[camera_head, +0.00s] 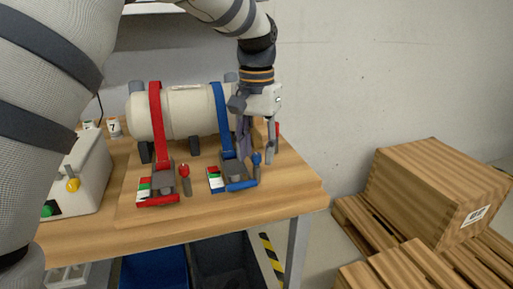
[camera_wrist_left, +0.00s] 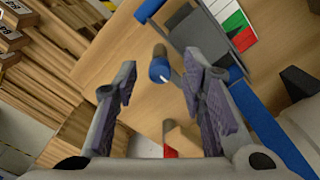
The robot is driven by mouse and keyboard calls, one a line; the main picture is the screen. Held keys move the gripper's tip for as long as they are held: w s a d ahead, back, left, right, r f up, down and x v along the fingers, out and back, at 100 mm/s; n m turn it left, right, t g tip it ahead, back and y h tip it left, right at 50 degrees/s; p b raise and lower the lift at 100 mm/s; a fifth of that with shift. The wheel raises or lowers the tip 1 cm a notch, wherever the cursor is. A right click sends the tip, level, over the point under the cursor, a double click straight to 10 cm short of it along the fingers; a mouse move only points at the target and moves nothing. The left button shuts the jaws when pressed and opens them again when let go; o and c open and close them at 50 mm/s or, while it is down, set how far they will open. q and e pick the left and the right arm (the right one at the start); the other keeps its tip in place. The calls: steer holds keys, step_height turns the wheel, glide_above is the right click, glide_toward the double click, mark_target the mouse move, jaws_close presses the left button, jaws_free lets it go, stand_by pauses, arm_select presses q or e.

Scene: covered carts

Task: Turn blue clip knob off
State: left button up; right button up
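The blue clip (camera_head: 238,185) lies at the front of the wooden board, at the lower end of a blue strap (camera_head: 221,110) around a cream cylinder (camera_head: 188,112). It has a red, white and green label. Its blue-tipped knob (camera_head: 256,158) stands at its right side. My left gripper (camera_head: 257,146) is open and points down at the knob. In the left wrist view, the knob (camera_wrist_left: 160,69) shows between the two open fingers, near their tips, with visible gaps on both sides. I cannot tell its exact depth between them. My right gripper is not in view.
A red clip (camera_head: 158,198) with a red-tipped knob (camera_head: 184,170) sits left of the blue one. A grey box (camera_head: 85,170) with a yellow knob stands at the table's left. Wooden crates (camera_head: 440,195) stand at the right. Bare floor separates them from the table.

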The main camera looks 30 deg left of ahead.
mark_target(256, 154)
arm_select(q)
step_height(256, 154, up, 12)
stand_by(0.3)
stand_by(0.3)
